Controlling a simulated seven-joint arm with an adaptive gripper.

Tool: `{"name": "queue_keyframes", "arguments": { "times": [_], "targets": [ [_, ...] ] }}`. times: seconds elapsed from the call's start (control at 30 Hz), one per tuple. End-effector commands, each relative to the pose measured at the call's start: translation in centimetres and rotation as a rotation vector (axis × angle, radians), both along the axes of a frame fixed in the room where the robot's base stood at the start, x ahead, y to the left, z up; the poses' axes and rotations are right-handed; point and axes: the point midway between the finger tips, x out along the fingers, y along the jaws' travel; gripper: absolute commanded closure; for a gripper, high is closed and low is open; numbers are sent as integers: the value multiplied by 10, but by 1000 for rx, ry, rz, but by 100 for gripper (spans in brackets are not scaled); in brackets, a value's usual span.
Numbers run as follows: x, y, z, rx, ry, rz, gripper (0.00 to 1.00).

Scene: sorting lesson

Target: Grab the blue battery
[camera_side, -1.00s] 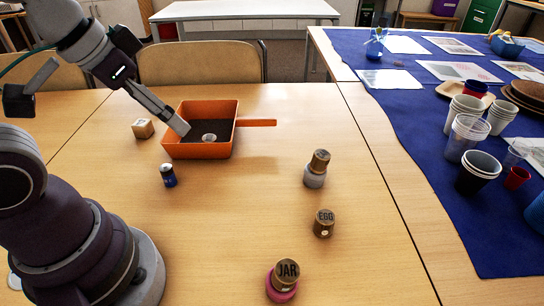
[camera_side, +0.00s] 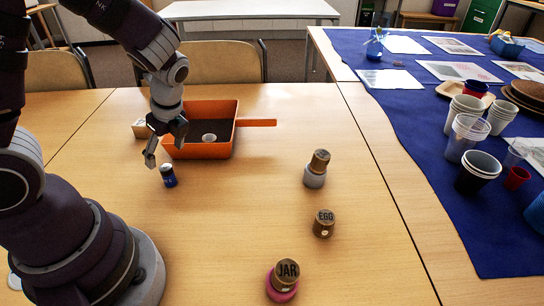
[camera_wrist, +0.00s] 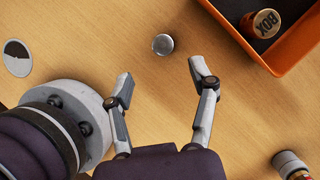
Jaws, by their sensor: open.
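The blue battery (camera_side: 168,176) stands upright on the wooden table, just in front of the orange tray's left corner. In the wrist view I see its round silver top (camera_wrist: 163,44) from above. My gripper (camera_side: 166,148) points down just above and behind the battery in the side view, apart from it. In the wrist view my gripper (camera_wrist: 161,78) has its two fingers spread with nothing between them. The battery lies just beyond the fingertips, roughly centred between them. Its blue side is hidden in the wrist view.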

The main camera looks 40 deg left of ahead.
Motion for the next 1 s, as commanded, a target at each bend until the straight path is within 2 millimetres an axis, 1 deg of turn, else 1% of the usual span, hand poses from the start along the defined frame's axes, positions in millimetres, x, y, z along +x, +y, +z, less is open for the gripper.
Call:
{"name": "queue_keyframes", "arguments": {
  "times": [0.03,0.1,0.27,0.4,0.5,0.6,0.8,1.0],
  "targets": [
    [-3,4,-10,-1,8,4,42],
    [-3,8,-21,-2,6,4,42],
    [-3,15,-39,-4,3,5,42],
    [-1,23,-62,-5,3,7,42],
    [-2,28,-75,-4,2,7,42],
    [-2,30,-81,-5,-1,4,42],
    [-1,30,-81,-6,-3,5,42],
    [-1,30,-81,-6,-3,5,68]
  ]
}}
